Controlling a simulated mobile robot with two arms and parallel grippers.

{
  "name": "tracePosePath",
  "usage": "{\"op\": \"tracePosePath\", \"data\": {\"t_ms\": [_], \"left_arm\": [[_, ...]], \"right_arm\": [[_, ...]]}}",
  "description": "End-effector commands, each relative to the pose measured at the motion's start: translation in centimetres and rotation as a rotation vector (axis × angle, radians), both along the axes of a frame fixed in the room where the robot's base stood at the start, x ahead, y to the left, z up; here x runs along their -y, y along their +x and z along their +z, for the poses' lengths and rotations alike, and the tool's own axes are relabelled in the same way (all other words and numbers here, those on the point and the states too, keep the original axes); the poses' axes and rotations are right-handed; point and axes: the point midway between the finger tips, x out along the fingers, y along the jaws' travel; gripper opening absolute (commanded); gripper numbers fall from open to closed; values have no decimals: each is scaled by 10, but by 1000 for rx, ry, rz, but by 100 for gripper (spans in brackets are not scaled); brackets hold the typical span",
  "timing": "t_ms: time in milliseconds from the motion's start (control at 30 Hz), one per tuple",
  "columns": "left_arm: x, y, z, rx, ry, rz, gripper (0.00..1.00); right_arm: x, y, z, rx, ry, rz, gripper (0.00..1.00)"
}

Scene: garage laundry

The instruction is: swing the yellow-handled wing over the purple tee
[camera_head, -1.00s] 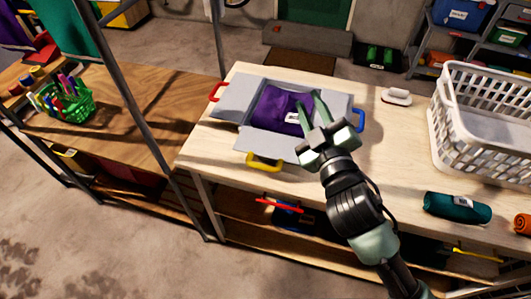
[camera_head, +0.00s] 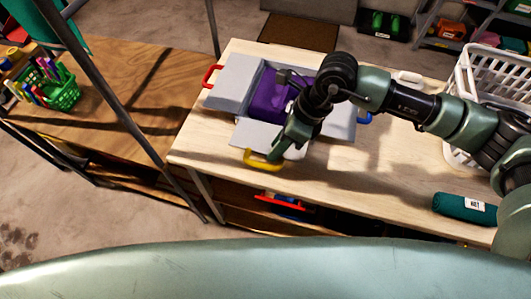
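The grey folding board lies on the pale wooden table, with the purple tee (camera_head: 268,100) on its middle panel. The front wing (camera_head: 250,134) is laid out flat toward the table's near edge, with the yellow handle (camera_head: 258,162) on its near side. The red handle (camera_head: 211,75) is on the left wing, and the blue handle (camera_head: 364,118) shows partly behind my arm. My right gripper (camera_head: 284,154) points down at the yellow handle's right end; its fingers are partly hidden and their opening is unclear. My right arm covers part of the tee and right wing. My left gripper is out of view.
A white basket (camera_head: 488,62) stands at the table's right, with a teal roll (camera_head: 464,208) in front of it. A green basket of markers (camera_head: 60,92) sits on the brown bench at left. A dark metal post crosses the view left of the board.

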Motion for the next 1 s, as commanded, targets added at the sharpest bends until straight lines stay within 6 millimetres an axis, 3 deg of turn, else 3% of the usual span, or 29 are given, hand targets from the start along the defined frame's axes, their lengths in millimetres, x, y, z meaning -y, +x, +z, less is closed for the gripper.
{"op": "tracePosePath", "data": {"t_ms": [400, 733, 833, 1000], "left_arm": [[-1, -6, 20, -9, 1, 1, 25], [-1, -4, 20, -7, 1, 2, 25], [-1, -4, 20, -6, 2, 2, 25], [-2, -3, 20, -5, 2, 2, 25]], "right_arm": [[-27, -5, -51, -3, 5, 1, 25], [-29, -5, -57, -2, 7, 2, 25], [-29, -5, -57, -2, 7, 2, 0], [-29, -5, -56, -1, 7, 1, 0]]}}
